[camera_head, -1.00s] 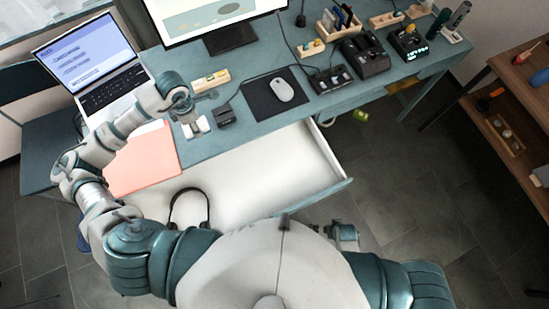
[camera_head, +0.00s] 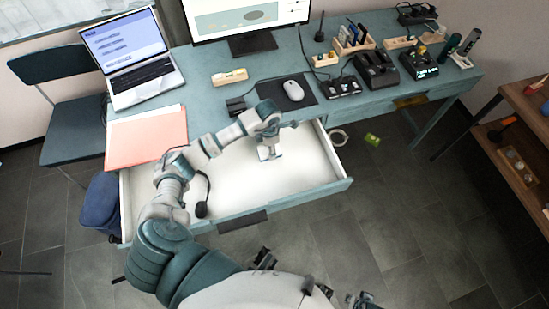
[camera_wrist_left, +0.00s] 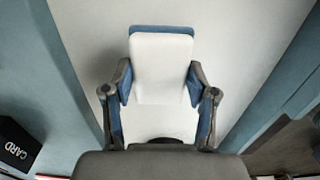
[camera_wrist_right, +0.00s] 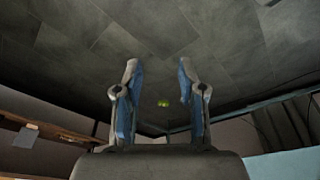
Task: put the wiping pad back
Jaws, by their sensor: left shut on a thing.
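The wiping pad (camera_wrist_left: 161,68) is a white block with a blue edge, held between the two fingers of my left gripper (camera_wrist_left: 161,88). In the head view my left gripper (camera_head: 268,150) is over the open drawer (camera_head: 305,170), with the pad (camera_head: 267,154) small below it. The drawer's white floor lies behind the pad in the left wrist view; I cannot tell whether the pad touches it. My right gripper (camera_wrist_right: 161,90) is open and empty, facing the dark tiled floor.
A headset (camera_head: 202,208) lies in the drawer's left part. A salmon folder (camera_head: 146,138), laptop (camera_head: 140,70), mouse (camera_head: 293,90) and card box (camera_wrist_left: 16,145) are on the desk. A wooden shelf (camera_head: 520,120) stands at the right. The drawer's right part is clear.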

